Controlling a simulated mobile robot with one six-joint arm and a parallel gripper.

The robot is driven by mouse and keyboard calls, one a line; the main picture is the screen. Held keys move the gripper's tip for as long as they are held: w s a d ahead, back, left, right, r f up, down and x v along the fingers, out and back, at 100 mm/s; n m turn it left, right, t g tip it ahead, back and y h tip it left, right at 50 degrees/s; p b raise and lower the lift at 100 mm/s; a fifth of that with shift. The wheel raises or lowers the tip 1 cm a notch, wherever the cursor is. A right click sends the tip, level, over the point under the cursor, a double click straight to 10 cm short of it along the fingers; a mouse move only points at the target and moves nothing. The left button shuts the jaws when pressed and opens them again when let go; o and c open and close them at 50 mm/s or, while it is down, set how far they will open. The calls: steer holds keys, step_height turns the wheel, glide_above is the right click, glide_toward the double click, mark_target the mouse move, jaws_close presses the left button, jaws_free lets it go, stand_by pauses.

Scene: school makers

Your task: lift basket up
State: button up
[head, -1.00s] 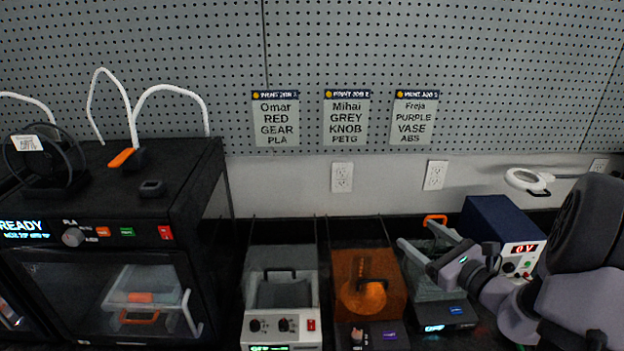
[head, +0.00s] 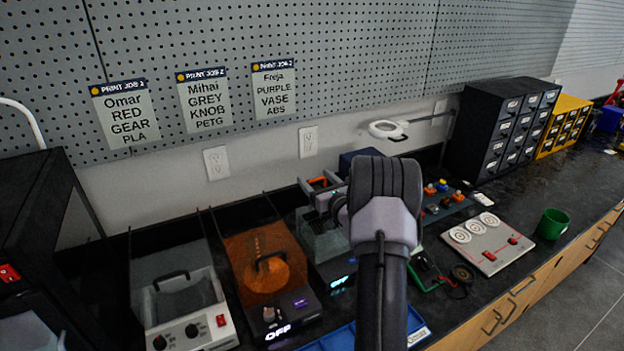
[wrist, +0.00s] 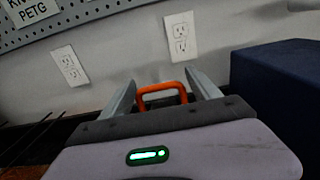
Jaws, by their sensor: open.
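The basket shows mainly as its orange handle (head: 320,183), above the back of the machine with the clear tank (head: 322,240). The orange handle also shows in the wrist view (wrist: 162,90), between my two grey fingers. My gripper (head: 318,188) is open, with one finger on each side of the handle; I cannot tell whether either touches it. In the wrist view my gripper (wrist: 158,82) points toward the wall. The basket's body is hidden behind my gripper and arm or inside the tank.
A dark blue box (wrist: 285,90) stands close on the right of my gripper. An orange-lidded machine (head: 268,275) and a white machine (head: 185,305) stand to the left. The pegboard wall (head: 350,50) is behind. A blue tray (head: 340,340) lies in front.

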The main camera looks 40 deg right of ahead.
steer(key=shift+x, duration=1.25)
